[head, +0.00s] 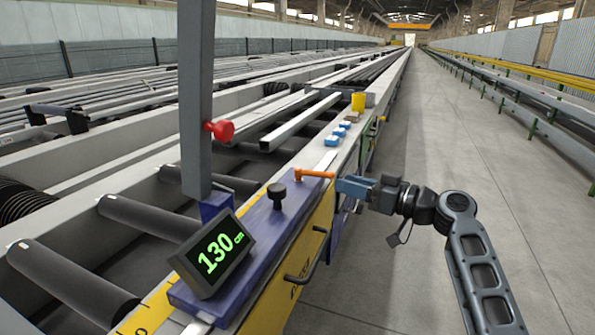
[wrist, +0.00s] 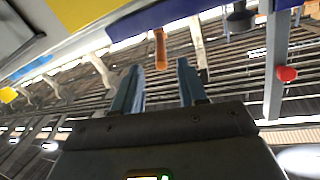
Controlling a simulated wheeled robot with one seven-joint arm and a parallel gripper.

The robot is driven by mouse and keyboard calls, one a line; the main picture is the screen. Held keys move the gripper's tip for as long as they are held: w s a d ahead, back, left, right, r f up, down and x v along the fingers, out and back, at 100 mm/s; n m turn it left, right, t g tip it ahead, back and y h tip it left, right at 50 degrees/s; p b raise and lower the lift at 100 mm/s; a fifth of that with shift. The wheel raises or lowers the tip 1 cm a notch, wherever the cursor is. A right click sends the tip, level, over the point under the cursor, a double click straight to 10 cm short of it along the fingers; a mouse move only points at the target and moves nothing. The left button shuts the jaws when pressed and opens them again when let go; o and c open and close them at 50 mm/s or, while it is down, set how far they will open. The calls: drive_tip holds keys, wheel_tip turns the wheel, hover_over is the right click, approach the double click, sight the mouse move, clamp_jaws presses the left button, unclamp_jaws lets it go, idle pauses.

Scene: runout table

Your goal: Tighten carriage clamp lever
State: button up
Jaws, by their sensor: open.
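The orange clamp lever (head: 313,174) sticks out to the right from the purple carriage plate (head: 262,228). My gripper (head: 343,186) is at the lever's free right end, with its blue fingers pointing left at it. In the wrist view the fingers of my gripper (wrist: 158,70) are apart, with the orange lever (wrist: 160,46) in line with the gap between them. The lever's near end is about level with the fingertips. No contact shows. The exact depth between lever and fingertips cannot be told.
A grey post (head: 195,100) with a red knob (head: 222,130) rises behind. Blue-and-white items (head: 338,133) and a yellow cup (head: 358,102) are farther along. The floor at right is clear.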

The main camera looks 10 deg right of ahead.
sight(318, 173)
drive_tip(key=x, duration=0.8)
drive_tip(key=shift+w+a+r, duration=0.25)
drive_tip(key=shift+c, duration=0.3)
clamp_jaws()
